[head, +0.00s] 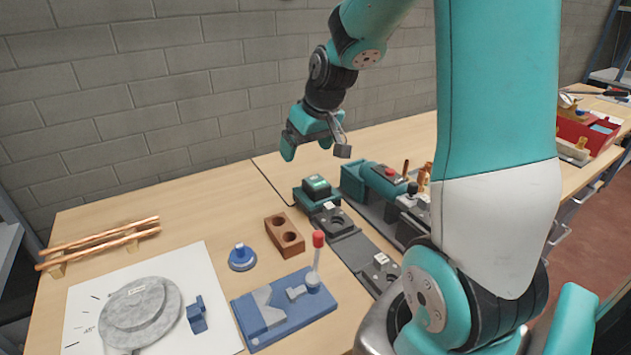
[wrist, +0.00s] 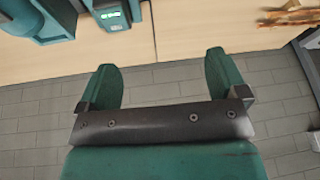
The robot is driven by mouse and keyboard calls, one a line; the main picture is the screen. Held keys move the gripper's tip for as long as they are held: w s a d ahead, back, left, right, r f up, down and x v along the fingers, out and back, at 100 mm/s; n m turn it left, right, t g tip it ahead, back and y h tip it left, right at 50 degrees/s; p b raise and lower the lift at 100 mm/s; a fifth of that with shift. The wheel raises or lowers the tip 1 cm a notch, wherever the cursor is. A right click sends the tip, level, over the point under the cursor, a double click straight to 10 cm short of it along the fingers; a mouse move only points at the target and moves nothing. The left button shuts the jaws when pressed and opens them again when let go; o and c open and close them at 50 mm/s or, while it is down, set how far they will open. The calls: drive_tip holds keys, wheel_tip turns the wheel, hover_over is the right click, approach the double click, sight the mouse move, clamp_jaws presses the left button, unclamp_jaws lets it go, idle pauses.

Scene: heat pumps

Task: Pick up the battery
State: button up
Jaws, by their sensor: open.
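My gripper (head: 308,143) is open and empty, raised in the air near the back wall. In the wrist view its two teal fingers (wrist: 160,70) are spread wide with nothing between them. A dark teal and black block with a lit green display (head: 317,187) sits on a teal base on the table, below my gripper; it looks like the battery, though I cannot tell for certain.
A teal machine (head: 382,182) stands right of the block. A dark rail (head: 365,257) runs in front. A brown block with two holes (head: 285,234), a blue fixture with a red-knobbed lever (head: 285,305) and copper pipes (head: 100,243) lie left. The back-left tabletop is clear.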

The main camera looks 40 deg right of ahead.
drive_tip(key=m+h, duration=0.1)
approach(317, 181)
drive_tip(key=p+x, duration=0.2)
drive_tip(key=x, duration=0.2)
drive_tip(key=shift+a+f+p, duration=0.15)
drive_tip(key=shift+a+p, duration=0.05)
drive_tip(key=shift+p, duration=0.1)
drive_tip(key=shift+p+x, duration=1.15)
drive_tip(key=shift+x, duration=1.9)
drive_tip(key=shift+w+d, duration=0.15)
drive_tip(key=shift+d, duration=0.1)
drive_tip(key=c, duration=1.3)
wheel_tip(317, 181, up, 20)
drive_tip(key=b, duration=0.3)
drive_tip(key=shift+b, duration=0.35)
drive_tip(key=shift+a, duration=0.1)
